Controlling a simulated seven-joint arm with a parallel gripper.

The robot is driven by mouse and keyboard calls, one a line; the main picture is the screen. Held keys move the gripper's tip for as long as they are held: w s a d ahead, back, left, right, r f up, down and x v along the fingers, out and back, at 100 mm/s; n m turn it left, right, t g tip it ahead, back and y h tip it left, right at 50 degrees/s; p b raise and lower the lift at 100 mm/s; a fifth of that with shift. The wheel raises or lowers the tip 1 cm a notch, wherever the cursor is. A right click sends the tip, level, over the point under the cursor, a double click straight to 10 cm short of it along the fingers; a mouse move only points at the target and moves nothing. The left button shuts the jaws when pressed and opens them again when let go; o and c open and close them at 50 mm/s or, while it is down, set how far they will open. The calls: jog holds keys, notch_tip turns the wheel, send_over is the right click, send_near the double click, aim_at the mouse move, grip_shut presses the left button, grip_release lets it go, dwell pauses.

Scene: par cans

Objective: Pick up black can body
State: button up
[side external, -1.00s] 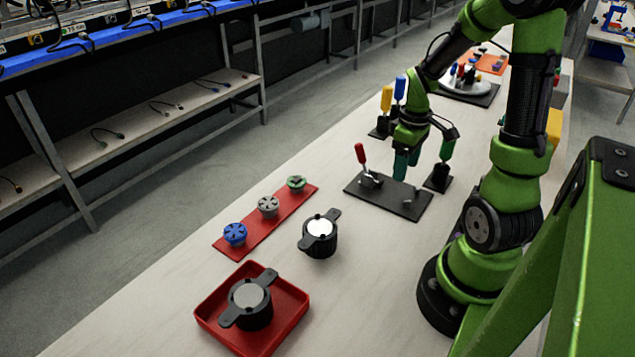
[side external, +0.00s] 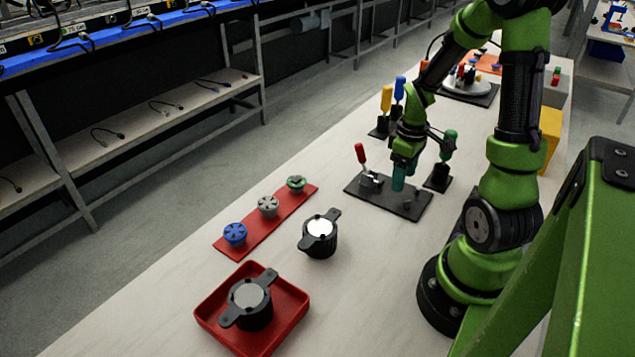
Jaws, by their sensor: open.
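One black can body (side external: 318,246) with two side lugs and a bright round top stands upright on the table near the middle of the view. A second black can body (side external: 257,319) with side lugs and a grey round top stands in a red tray (side external: 213,318) at the front. My gripper (side external: 404,174), with teal fingers, points down over the dark plate (side external: 395,206), behind and to the right of both cans. It is open and apart from both cans, with nothing seen between its fingers.
A red strip (side external: 251,230) holds a blue, a grey and a green cap. The dark plate carries a red-handled clamp (side external: 361,157). Several coloured-handle tools stand behind, near my arm. The table between the plate and the nearer can is clear.

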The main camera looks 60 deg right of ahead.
jog(key=shift+o, duration=0.4)
jog(key=o, duration=0.6)
jog(key=w+a, duration=0.1)
jog(key=w+a+r+n, duration=0.1)
jog(key=w+a, duration=0.1)
jog(key=w+a+r+n, duration=0.1)
jog(key=shift+w+a+t, duration=0.25)
jog(key=shift+w+t, duration=0.05)
jog(key=shift+w, duration=0.1)
jog(key=w+a+r, duration=0.4)
jog(key=a+r, duration=0.1)
jog(key=a, duration=0.4)
notch_tip(320, 180, up, 6)
jog(key=r+m, duration=0.1)
jog(key=m, duration=1)
send_over(320, 227)
jog(key=f, duration=1.1)
jog(key=shift+s+f, duration=0.1)
jog(key=shift+s, duration=0.15)
jog(key=shift+w+f, duration=0.2)
jog(key=shift+f, duration=2.85)
